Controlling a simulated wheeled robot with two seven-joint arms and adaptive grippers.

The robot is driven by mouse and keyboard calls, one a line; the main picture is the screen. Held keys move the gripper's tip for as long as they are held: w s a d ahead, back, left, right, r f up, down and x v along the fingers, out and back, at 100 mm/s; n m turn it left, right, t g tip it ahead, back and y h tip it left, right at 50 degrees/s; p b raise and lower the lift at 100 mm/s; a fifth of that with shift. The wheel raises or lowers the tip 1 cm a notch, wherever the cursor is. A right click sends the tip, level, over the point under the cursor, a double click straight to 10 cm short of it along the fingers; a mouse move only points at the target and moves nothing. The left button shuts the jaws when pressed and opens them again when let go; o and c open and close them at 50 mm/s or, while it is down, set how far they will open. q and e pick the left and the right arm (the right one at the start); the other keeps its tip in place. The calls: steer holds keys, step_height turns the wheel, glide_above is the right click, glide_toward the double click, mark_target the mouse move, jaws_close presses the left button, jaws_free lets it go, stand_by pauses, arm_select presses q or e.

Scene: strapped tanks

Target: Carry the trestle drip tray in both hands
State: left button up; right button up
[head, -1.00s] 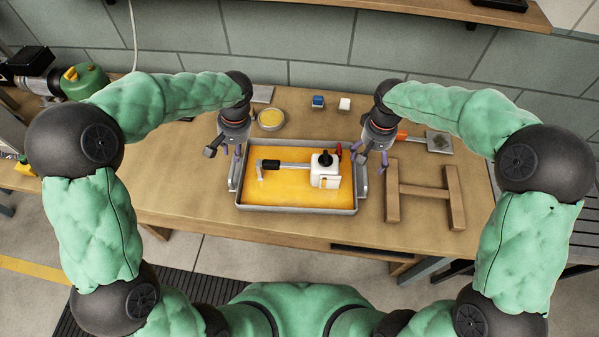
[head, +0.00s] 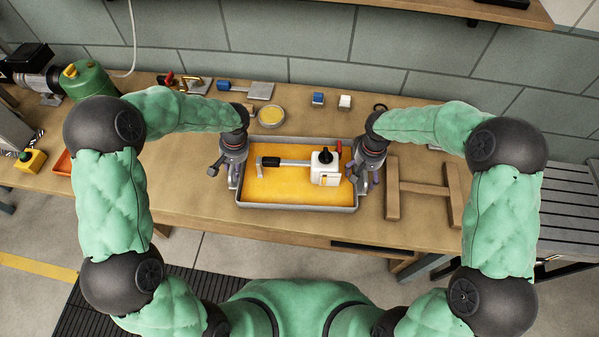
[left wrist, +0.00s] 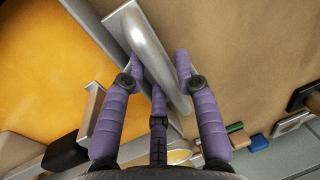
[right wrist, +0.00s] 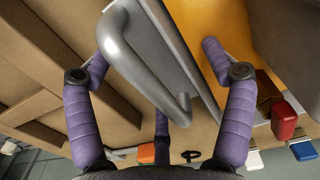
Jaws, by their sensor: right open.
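The drip tray (head: 297,208) is a grey metal tray with an orange-yellow floor and a bar handle at each end, resting on the wooden bench. My left gripper (head: 227,180) is at its left handle. In the left wrist view the fingers straddle that handle (left wrist: 150,50), fairly close to it; whether they grip it is unclear. My right gripper (head: 363,183) is at the right end. In the right wrist view its fingers are spread wide on either side of the right handle (right wrist: 135,65). A white block with a black knob (head: 325,170) and a black-ended bar (head: 285,162) lie in the tray.
A wooden H-shaped frame (head: 424,190) lies right of the tray. Behind are a round yellow dish (head: 271,116), a blue block (head: 318,99) and a white block (head: 344,102). A green canister (head: 88,80) stands far left. Bench in front of the tray is clear.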

arm_select(q)
jaws_close()
arm_select(e)
steer(key=c, duration=0.7)
jaws_close()
arm_select(q)
steer(key=shift+r, duration=0.1)
arm_select(e)
steer(key=shift+w+r, duration=0.1)
steer(key=shift+r, duration=0.05)
